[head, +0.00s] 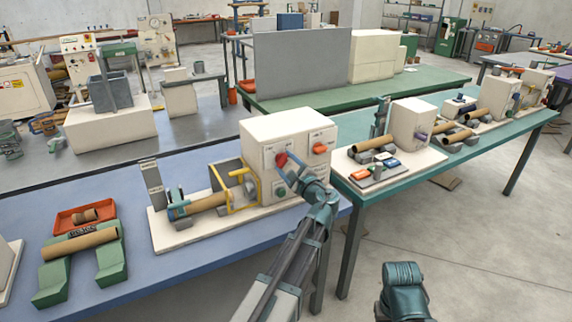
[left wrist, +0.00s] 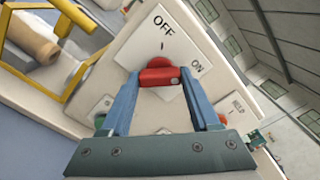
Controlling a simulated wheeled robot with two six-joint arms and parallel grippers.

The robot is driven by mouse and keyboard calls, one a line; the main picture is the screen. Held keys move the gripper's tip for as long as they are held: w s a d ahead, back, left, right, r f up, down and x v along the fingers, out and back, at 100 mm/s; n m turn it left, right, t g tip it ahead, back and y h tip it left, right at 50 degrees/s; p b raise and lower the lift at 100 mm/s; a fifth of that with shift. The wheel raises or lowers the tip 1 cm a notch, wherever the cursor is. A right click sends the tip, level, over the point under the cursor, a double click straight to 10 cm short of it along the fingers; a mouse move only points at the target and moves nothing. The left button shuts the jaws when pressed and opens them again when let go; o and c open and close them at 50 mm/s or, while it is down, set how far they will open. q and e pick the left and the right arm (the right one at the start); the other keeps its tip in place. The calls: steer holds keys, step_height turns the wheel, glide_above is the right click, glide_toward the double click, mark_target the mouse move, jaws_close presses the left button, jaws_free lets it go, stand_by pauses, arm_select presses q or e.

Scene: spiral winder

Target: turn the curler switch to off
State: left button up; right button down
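The curler switch is a red knob (head: 282,159) on the front of a cream machine box (head: 262,130). In the left wrist view the red knob (left wrist: 160,76) sits on a white plate (left wrist: 150,45) marked OFF above it and ON to its upper right. The knob lies crosswise, with a small dark mark near its right end. My left gripper (head: 291,170) is at the box front. In the left wrist view its blue fingers (left wrist: 160,82) are spread, with tips beside the knob's two ends; contact is unclear.
An orange switch (head: 320,149) sits right of the knob on the same box. A yellow guard frame (head: 231,191) and a cardboard tube (head: 207,203) are left of it. A green cradle (head: 110,265) stands on the blue table.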

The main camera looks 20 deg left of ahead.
arm_select(q)
steer(key=c, duration=0.5)
steer(key=shift+n, duration=0.3)
steer(key=n, duration=0.3)
steer(key=shift+n, duration=0.4)
steer(key=n, duration=0.3)
steer(key=shift+n, duration=0.4)
steer(key=n, duration=0.4)
steer(key=shift+n, duration=2)
